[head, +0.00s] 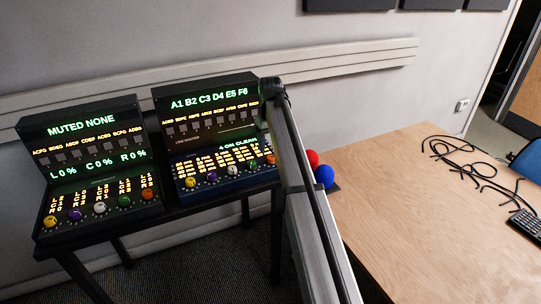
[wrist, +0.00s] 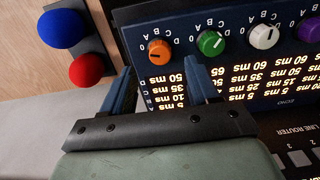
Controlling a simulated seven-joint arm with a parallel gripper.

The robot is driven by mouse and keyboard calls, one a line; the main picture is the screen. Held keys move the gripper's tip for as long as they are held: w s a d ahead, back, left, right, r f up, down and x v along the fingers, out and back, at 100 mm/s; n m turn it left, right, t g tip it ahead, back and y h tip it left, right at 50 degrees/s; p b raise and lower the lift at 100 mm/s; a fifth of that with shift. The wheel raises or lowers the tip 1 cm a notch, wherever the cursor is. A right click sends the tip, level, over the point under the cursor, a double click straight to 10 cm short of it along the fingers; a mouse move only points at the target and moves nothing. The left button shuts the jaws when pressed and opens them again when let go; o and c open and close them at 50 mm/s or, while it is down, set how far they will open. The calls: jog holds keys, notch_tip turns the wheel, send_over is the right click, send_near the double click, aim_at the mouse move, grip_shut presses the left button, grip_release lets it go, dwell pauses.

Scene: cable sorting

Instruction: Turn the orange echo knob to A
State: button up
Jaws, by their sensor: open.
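The orange echo knob (wrist: 158,51) is on the dark blue echo panel in the wrist view, with letters around it. The picture is upside down there, and I cannot tell for sure which letter its pointer faces. My gripper (wrist: 158,70) is open, its two blue fingers spread on either side below the knob in the picture, with nothing between them. In the head view the orange knob (head: 270,159) is at the right end of the right console's lower row, beside my arm. My fingers are hidden there.
Green (wrist: 211,43), white (wrist: 264,37) and purple (wrist: 311,30) knobs sit beside the orange one. A red ball (head: 312,158) and blue ball (head: 324,176) stand close right of the console. A left console (head: 90,140) has similar knobs. Cables (head: 468,165) lie on the wooden table (head: 420,250).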

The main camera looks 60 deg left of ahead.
aim_at(271, 157)
jog(key=shift+f, duration=2.6)
jog(key=shift+c, duration=0.4)
jog(key=c, duration=1)
jog(key=shift+o, duration=0.2)
jog(key=shift+m, duration=3.5)
